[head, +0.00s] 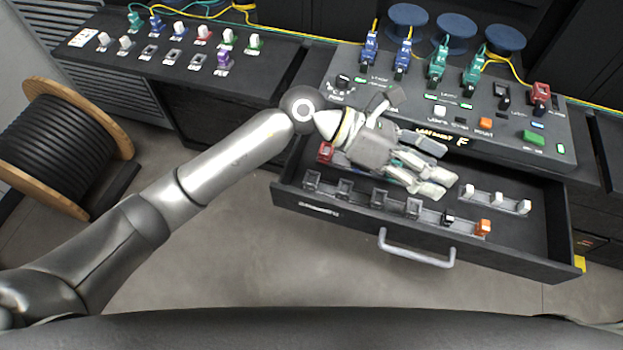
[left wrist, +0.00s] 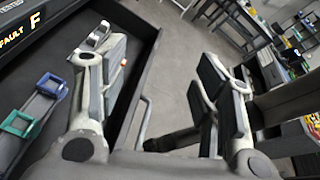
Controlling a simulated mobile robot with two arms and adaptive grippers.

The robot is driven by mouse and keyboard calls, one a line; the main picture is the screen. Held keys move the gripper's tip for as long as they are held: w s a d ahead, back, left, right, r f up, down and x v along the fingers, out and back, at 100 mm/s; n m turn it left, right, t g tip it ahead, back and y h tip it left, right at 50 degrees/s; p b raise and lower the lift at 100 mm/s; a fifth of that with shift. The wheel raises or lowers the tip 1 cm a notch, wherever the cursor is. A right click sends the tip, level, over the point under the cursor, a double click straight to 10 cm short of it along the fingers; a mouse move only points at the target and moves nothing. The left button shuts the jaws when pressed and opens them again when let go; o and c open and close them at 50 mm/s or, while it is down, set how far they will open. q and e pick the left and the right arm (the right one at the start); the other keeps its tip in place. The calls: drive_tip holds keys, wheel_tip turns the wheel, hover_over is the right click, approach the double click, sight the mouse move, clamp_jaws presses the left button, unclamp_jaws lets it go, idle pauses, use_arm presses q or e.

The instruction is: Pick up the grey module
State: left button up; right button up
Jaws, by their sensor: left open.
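Several dark grey modules stand in a row along the front of the open drawer; one grey module (head: 413,207) is near the middle of that row. My left gripper (head: 437,168) is over the drawer, behind this row, with its fingers apart and nothing seen between them. In the left wrist view the left gripper (left wrist: 160,68) is also spread wide and empty. The hand and fingers hide part of the drawer's back row. My right gripper is not in view.
The drawer (head: 350,228) also holds a red module (head: 325,151), an orange one (head: 483,227) and white ones (head: 497,197). A console (head: 470,135) with plugged cables stands behind. A cable spool (head: 70,145) stands on the floor at left.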

use_arm(q)
drive_tip(key=w+a+f+m+t+y, duration=0.1)
drive_tip(key=w+a+f+m+y, duration=0.2)
drive_tip(key=a+f+y, duration=0.4)
drive_tip(key=m+t+y, duration=0.2)
drive_tip(key=t+y, duration=0.1)
drive_tip(key=y, duration=0.4)
hover_over(314, 180)
wheel_tip(314, 180, down, 3)
wheel_tip(314, 180, down, 4)
drive_tip(key=shift+w+r+p, duration=0.1)
drive_tip(key=shift+w+p, duration=0.05)
drive_tip(key=shift+p, duration=0.5)
drive_tip(key=shift+f, duration=0.7)
drive_tip(key=shift+f+p, duration=0.25)
drive_tip(key=shift+p, duration=0.1)
drive_tip(key=f, duration=0.1)
drive_tip(key=f+p, duration=0.1)
drive_tip(key=f, duration=0.1)
drive_tip(key=shift+s+f+p, duration=0.25)
drive_tip(key=shift+p, duration=0.05)
drive_tip(key=shift+f, duration=0.6)
drive_tip(key=c, duration=1)
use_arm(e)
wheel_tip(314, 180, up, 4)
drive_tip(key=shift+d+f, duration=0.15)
use_arm(q)
drive_tip(key=shift+o, duration=0.2)
drive_tip(key=shift+r, duration=0.1)
